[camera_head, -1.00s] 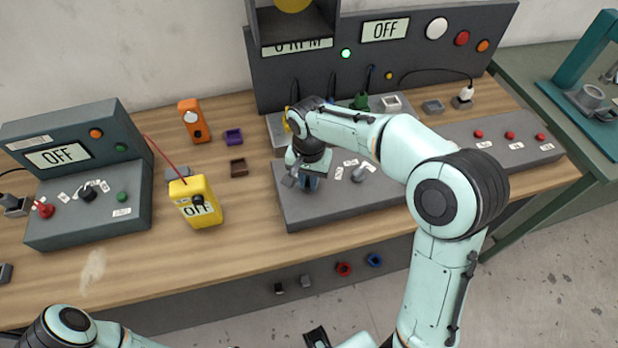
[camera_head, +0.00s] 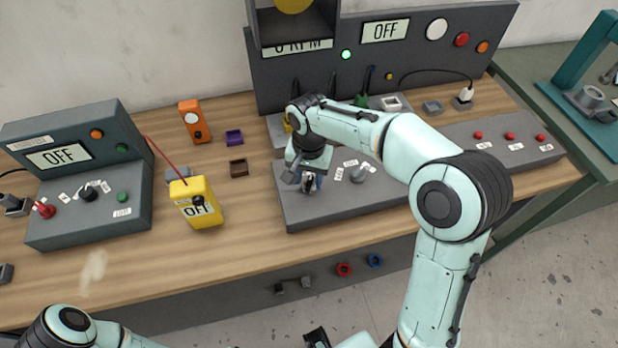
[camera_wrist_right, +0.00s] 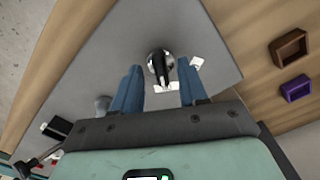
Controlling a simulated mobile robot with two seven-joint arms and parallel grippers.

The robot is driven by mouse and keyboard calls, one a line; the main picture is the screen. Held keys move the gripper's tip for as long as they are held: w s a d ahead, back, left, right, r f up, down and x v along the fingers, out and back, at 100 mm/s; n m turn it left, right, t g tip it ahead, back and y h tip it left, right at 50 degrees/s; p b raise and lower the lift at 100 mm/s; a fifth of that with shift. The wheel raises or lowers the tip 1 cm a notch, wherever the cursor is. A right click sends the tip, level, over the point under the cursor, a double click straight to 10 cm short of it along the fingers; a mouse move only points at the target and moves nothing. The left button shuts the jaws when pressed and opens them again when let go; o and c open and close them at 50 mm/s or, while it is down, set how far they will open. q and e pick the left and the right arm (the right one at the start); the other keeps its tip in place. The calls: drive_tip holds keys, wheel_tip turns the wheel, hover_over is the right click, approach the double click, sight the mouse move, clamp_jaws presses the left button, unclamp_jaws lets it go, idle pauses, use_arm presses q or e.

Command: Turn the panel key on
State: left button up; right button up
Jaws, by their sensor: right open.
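The panel key (camera_wrist_right: 160,65) shows in the right wrist view as a dark round switch with a silvery top, on the grey sloping control panel (camera_wrist_right: 110,45). My right gripper (camera_wrist_right: 160,88) is open, with one blue finger on each side of the key's near side. I cannot tell whether the fingers touch it. In the head view my right gripper (camera_head: 309,184) is over the left end of the grey panel (camera_head: 345,207) and largely hides the key. White labels lie beside the key, too small to read.
The back console (camera_head: 300,82) has an OFF display and a lit green lamp (camera_head: 346,55). Bare wood lies in front.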

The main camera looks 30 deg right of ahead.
sight(309, 183)
use_arm(q)
drive_tip(key=shift+w+r+p, duration=0.4)
drive_tip(key=shift+r+p, duration=0.05)
drive_tip(key=shift+r, duration=0.15)
drive_tip(key=shift+w+r+p, duration=0.35)
drive_tip(key=shift+r+p, duration=0.1)
drive_tip(key=shift+r, duration=0.15)
use_arm(e)
wheel_tip(309, 183, up, 12)
use_arm(q)
drive_tip(key=shift+s, duration=0.15)
